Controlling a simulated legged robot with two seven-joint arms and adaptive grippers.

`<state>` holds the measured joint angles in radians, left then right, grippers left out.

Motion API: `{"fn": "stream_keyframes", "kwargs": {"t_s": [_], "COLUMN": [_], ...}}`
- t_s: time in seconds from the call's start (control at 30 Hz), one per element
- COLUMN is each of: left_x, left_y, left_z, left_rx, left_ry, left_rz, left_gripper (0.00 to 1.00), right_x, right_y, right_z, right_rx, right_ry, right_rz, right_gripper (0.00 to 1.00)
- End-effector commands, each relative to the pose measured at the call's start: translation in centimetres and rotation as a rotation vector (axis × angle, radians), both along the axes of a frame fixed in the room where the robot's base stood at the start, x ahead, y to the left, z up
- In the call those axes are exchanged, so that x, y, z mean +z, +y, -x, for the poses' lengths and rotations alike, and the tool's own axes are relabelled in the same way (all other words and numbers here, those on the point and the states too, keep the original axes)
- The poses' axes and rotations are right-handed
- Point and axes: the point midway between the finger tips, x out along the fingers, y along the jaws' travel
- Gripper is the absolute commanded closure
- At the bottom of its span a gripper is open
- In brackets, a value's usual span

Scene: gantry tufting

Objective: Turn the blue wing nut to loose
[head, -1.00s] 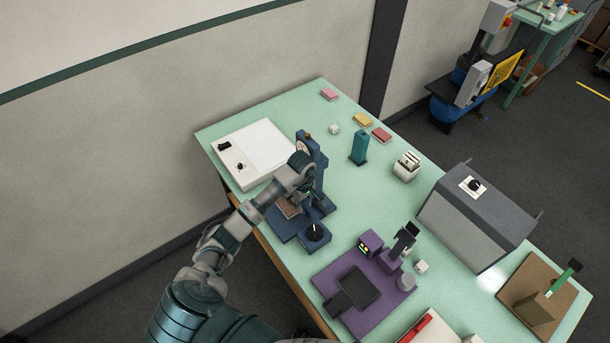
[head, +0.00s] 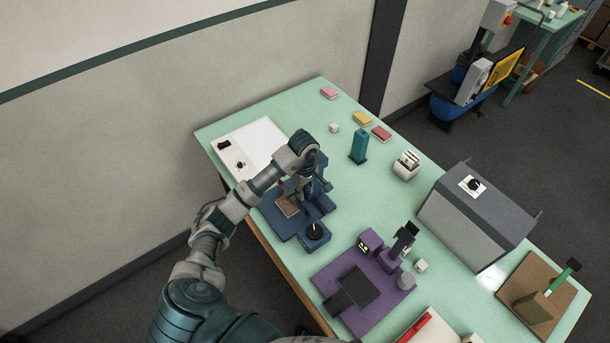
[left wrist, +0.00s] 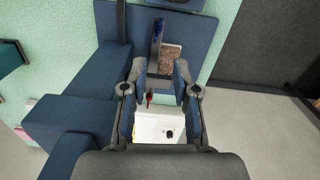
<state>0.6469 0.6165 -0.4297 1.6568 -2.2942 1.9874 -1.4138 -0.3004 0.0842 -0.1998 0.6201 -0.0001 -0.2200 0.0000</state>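The blue gantry tufting machine (head: 285,226) stands at the left part of the green table, with a brown pad (head: 289,206) on its base. My left arm reaches over it, and my left gripper (head: 318,184) points down beside its upright, partly hidden by my wrist. In the left wrist view my left gripper (left wrist: 160,70) has its two fingers apart with nothing clearly held between them. The machine (left wrist: 85,95) and the brown pad (left wrist: 172,58) lie beyond the fingers. My right gripper is out of view.
A white panel with black knobs (head: 232,158) lies behind the machine. A purple device (head: 380,310) stands to the right.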

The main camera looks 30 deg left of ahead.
Motion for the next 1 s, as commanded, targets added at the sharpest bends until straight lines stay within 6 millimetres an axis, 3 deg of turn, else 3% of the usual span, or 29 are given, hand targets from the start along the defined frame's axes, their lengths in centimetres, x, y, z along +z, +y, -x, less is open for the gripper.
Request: {"fn": "stream_keyframes", "kwargs": {"t_s": [0.2,0.7,1.0], "left_x": [1.8,5.6,7.6], "left_y": [-0.2,0.1,0.1], "left_z": [0.0,0.0,0.0], "left_rx": [0.0,0.0,0.0], "left_ry": [-0.002,-0.002,0.0], "left_rz": [-0.004,-0.002,-0.001], "left_gripper": [0.71,0.71,0.71], "right_x": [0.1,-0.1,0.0], "right_y": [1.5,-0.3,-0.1], "right_z": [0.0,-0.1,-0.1], "right_rx": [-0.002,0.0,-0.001], "right_ry": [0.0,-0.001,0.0], "right_rz": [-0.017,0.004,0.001], "right_gripper": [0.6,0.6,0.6]}}
